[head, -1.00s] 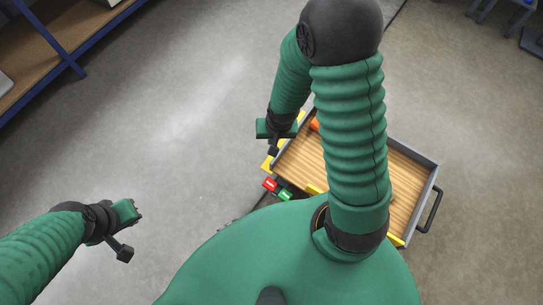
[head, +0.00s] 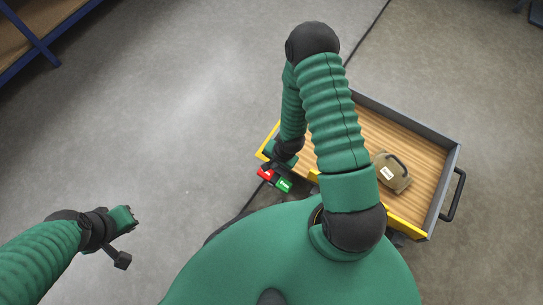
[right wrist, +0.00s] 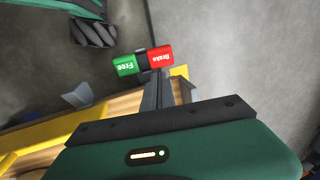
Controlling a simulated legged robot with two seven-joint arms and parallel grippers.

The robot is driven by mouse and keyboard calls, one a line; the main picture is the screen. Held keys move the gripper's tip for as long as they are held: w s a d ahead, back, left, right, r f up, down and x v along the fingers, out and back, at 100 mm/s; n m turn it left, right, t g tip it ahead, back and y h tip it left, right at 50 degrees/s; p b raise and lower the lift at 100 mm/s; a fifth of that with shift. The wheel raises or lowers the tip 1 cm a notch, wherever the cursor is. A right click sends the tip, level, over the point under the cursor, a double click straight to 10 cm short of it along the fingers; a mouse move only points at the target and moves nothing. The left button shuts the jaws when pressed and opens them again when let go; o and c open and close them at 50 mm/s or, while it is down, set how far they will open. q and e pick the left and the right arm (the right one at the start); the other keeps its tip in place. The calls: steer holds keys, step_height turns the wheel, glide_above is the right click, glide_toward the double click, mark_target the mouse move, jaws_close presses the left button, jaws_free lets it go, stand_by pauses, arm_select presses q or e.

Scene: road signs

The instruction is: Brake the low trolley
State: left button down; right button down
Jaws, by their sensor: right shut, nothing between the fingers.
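The low trolley (head: 425,150) has a wood-look deck, grey side walls, yellow edging and a black handle at the right. A red pedal marked "Brake" (right wrist: 162,56) and a green pedal marked "Free" (right wrist: 126,65) sit side by side at its near left corner; the head view shows the red one (head: 265,174) and the green one (head: 284,185). My right gripper (right wrist: 158,88) is shut and empty, its fingers close to the red pedal; I cannot tell whether they touch it. My left gripper (head: 130,214) is at the left, away from the trolley; its fingers are unclear.
A khaki case (head: 392,172) with a dark handle and white label lies on the trolley's deck. A blue-framed shelf (head: 40,35) stands at the top left. The grey floor left of the trolley is clear. My right arm hides part of the deck.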

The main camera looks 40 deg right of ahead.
steer(key=b+x, duration=0.7)
steer(key=x, duration=0.5)
steer(key=shift+f+b, duration=0.2)
steer(key=shift+b, duration=0.1)
